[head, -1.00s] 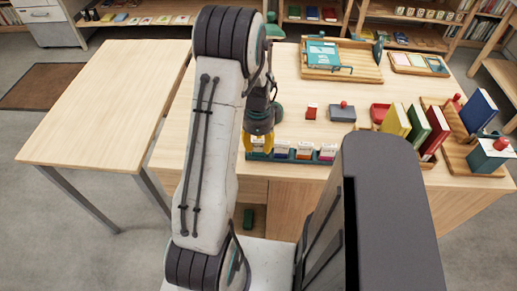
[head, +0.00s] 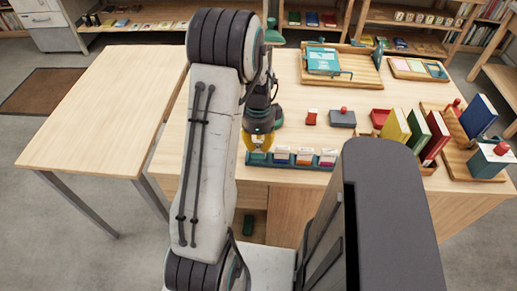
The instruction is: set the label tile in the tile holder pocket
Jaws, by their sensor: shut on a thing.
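A low teal tile holder (head: 290,165) stands along the front edge of the middle table. White label tiles with coloured bands stand in its pockets, one of them here (head: 304,156). My gripper (head: 259,147), with yellow fingers, points down over the left end of the holder. It is shut on a small teal piece, seemingly the label tile (head: 258,155), mostly hidden by the fingers. The tile is at the leftmost pocket. I cannot tell whether it is inside the pocket or just above it.
A small red block (head: 311,118) and a grey block with a red knob (head: 342,117) stand behind the holder. Upright books (head: 437,130) stand to the right. Wooden trays (head: 360,75) lie at the back. The left table (head: 100,110) is bare.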

